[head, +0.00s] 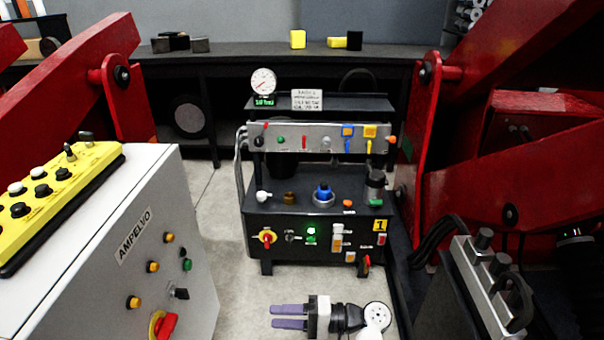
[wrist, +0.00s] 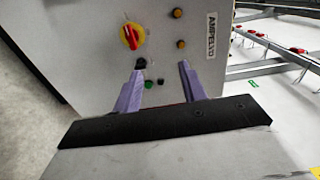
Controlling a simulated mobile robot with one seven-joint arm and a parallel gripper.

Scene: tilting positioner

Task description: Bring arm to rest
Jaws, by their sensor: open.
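My gripper (head: 289,317) shows at the bottom of the head view, with two purple fingers pointing left and a clear gap between them. It is open and empty, low in front of the black control stand (head: 318,225). In the wrist view my gripper (wrist: 160,82) faces the grey AMPELVO cabinet (wrist: 185,75). A black knob and a green button (wrist: 149,84) appear between or just beyond its fingers. I cannot tell exactly how far the fingertips are from the panel. In the head view the cabinet (head: 120,255) stands to the left of the gripper, apart from it.
A yellow button pendant (head: 60,195) lies on the cabinet. A red-yellow rotary switch (head: 163,325) sits low on its panel. Red machine arms (head: 440,160) flank the stand. A grey valve block (head: 490,280) is at right. Floor (head: 225,220) is clear between cabinet and stand.

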